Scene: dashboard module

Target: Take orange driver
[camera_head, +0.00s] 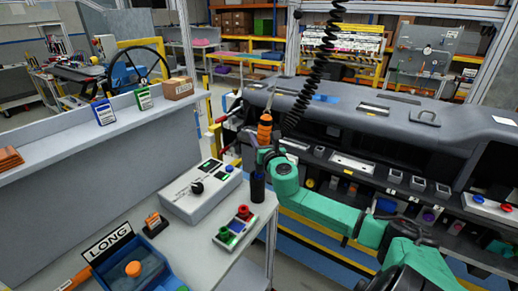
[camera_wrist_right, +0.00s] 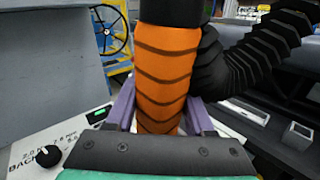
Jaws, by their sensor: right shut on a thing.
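The orange driver (camera_head: 265,129) is upright in the middle of the head view, by the near end of the dashboard module, with a coiled black cable beside it. In the right wrist view its ribbed orange grip (camera_wrist_right: 167,70) fills the centre, with black parts above. My right gripper (camera_head: 266,152) is shut on the driver's lower orange part. Its purple fingers (camera_wrist_right: 162,112) lie on either side of the grip. The driver's lower end is hidden behind the gripper. My left gripper is in neither view.
The grey dashboard module (camera_head: 440,125) spans the right side. On the workbench are a control box (camera_head: 200,193), a red and green button box (camera_head: 235,227), a dark cup (camera_head: 258,187) and a blue bin (camera_head: 150,272). Small boxes stand on the ledge (camera_head: 60,150).

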